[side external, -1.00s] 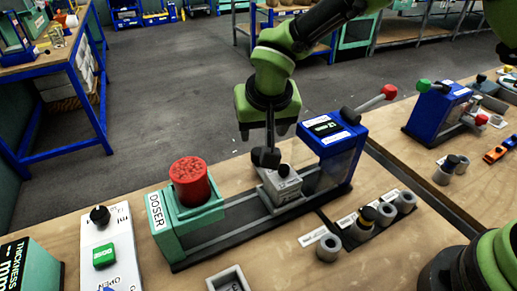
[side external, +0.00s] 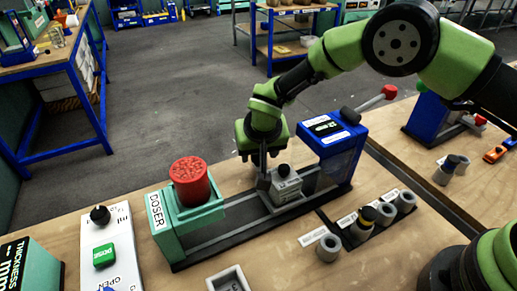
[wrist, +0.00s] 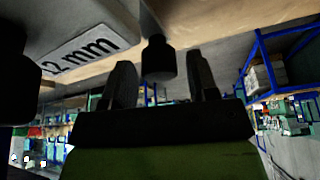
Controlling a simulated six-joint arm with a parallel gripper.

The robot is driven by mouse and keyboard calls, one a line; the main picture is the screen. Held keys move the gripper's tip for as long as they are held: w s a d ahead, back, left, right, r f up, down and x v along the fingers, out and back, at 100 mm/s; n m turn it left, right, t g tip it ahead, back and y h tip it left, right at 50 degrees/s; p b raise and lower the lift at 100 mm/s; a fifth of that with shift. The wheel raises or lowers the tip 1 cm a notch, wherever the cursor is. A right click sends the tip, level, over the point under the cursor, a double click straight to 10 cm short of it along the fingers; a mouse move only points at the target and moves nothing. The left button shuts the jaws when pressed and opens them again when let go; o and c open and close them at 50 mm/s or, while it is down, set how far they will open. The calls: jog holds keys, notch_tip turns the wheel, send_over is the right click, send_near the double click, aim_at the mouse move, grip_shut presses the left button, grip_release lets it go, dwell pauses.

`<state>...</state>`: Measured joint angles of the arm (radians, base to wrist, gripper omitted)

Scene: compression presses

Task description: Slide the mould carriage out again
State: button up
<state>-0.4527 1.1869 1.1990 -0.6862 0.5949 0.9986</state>
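The mould carriage (side external: 287,190) is a grey block with a black knob on top. It sits on the dark rail (side external: 235,222) between the green doser (side external: 178,232) and the blue press (side external: 335,140), nearer the press. My gripper (side external: 263,180) points down at the carriage's doser side. In the wrist view, the fingers of my gripper (wrist: 162,78) stand apart with a dark knob (wrist: 158,60) between them and gaps on both sides. A "2 mm" label (wrist: 85,50) shows at the left there. Finger contact with the carriage cannot be told from the side.
A red cup (side external: 191,182) stands in the doser. The press has a red-tipped lever (side external: 389,92) at its right. Several grey cylinders (side external: 362,228) stand right of the rail. A white panel with a green button (side external: 104,255) lies at the left. The rail between doser and carriage is clear.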

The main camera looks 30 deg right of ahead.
grip_shut()
jog(key=shift+a, duration=2)
jog(key=shift+o, duration=1)
grip_release()
jog(key=v, duration=1)
